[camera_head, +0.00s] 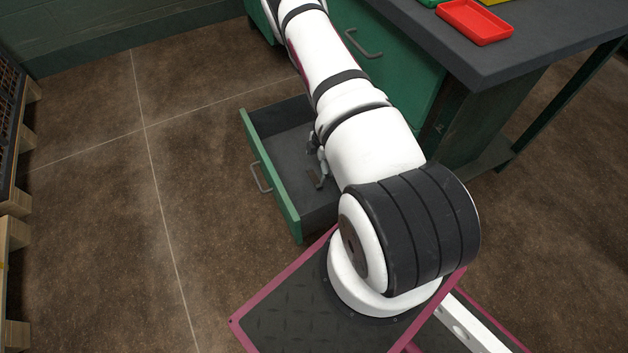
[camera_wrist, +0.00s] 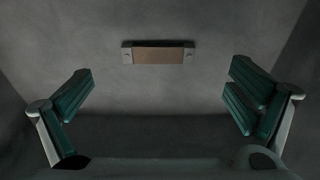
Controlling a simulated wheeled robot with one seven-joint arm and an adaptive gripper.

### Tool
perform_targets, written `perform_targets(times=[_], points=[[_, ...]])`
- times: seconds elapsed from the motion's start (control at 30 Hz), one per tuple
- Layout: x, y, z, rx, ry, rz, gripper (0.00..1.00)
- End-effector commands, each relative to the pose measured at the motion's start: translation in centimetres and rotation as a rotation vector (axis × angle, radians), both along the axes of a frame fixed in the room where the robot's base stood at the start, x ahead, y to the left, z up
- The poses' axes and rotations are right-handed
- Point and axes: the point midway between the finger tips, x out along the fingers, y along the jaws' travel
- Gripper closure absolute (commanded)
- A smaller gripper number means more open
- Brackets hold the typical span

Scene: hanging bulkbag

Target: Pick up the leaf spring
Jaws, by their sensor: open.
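A small flat bar with a brown middle and grey ends, which looks like the leaf spring (camera_wrist: 158,56), lies on the grey drawer floor in the upper middle of the wrist view. My gripper (camera_wrist: 158,98) is open and empty, its green-padded fingers wide apart on either side below the bar in that picture. The bar is apart from both fingers. In the head view my gripper (camera_head: 318,158) shows only in part, down in the open drawer (camera_head: 270,190); my arm hides the rest. A small dark strip (camera_head: 314,178) beside it may be the same bar.
The drawer's green front (camera_head: 266,172) and side walls stand around my gripper. The green workbench (camera_head: 480,45) with a dark top is at upper right, a red tray (camera_head: 474,21) on it. Wooden pallets (camera_head: 15,235) are at far left. The floor left of the drawer is clear.

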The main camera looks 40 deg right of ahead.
Motion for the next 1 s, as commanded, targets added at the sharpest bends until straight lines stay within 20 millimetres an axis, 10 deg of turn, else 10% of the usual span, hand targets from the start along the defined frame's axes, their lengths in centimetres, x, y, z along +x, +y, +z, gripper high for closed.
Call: perform_targets(times=[0.8, 1.0], points=[[0.5, 0.9, -5.6, 0.0, -0.001, 0.0, 0.0], [0.5, 0.9, -5.6, 0.0, 0.0, 0.0, 0.41]])
